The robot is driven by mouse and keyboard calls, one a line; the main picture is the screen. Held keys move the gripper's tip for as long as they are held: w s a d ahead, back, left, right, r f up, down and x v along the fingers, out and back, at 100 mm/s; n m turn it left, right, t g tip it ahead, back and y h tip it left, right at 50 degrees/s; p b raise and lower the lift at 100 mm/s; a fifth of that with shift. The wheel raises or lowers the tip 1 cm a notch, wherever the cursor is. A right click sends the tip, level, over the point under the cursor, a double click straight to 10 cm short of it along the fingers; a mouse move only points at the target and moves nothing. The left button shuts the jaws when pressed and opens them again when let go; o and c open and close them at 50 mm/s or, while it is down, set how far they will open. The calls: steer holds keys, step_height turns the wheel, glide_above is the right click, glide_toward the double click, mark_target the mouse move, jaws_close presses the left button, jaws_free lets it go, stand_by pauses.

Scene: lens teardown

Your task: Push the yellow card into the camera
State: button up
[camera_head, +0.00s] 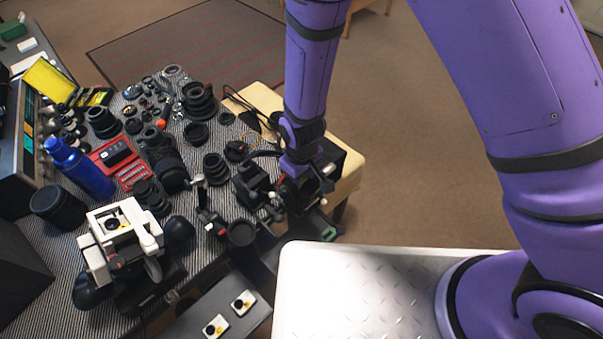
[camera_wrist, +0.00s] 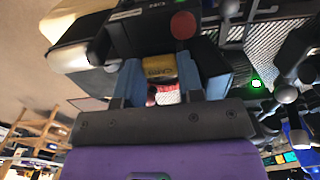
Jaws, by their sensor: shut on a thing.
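My gripper (camera_head: 298,172) is low at the right edge of the cluttered table, next to a dark box-shaped body. In the wrist view its two blue fingers (camera_wrist: 158,75) are shut on a small yellow card (camera_wrist: 160,67). The black body (camera_wrist: 150,36), which looks like the camera, has a dark red round spot and stands right in front of the fingertips. The card's far edge is close to it; I cannot tell whether it is partly inside a slot. In the head view the card is hidden by my gripper.
The striped table holds many lenses (camera_head: 168,168), a blue bottle (camera_head: 80,168), a red case (camera_head: 118,160) and a white device (camera_head: 120,240). A cream-coloured box (camera_head: 352,178) sits right beside the gripper. Open brown floor lies beyond on the right.

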steer(key=shift+f, duration=0.4)
stand_by(0.3)
steer(key=o, duration=1)
steer(key=shift+s, duration=0.1)
steer(key=shift+s+a, duration=0.1)
steer(key=shift+c, duration=0.7)
steer(key=shift+r, duration=0.55)
steer(key=shift+o, duration=0.6)
steer(key=r, duration=0.8)
steer(key=shift+w, duration=0.25)
steer(key=shift+d+r, duration=0.2)
steer(key=shift+r, duration=0.7)
steer(key=shift+w, duration=0.1)
